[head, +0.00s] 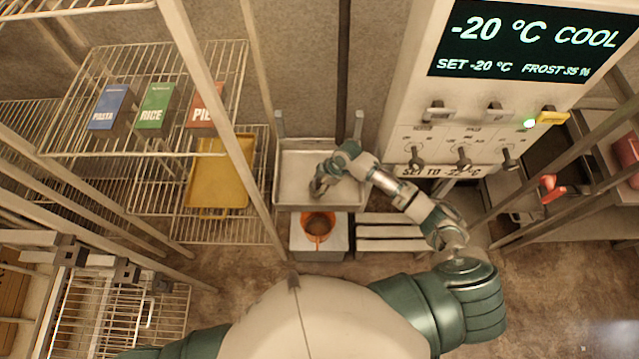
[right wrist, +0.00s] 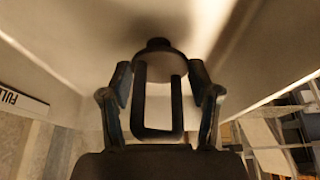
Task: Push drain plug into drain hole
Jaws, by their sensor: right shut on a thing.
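A pale, shallow basin (head: 292,178) stands against the back wall in the head view. My right arm reaches into it, and my right gripper (head: 318,188) is low over its floor. The hole is not clearly seen in the head view. My left gripper is out of view.
An orange bucket (head: 318,228) stands below the basin's front edge. A control panel (head: 480,125) with switches is to the right, and slatted steps (head: 385,238) are below it. Wire shelves (head: 150,190) with boxes and a yellow tray (head: 218,182) are to the left.

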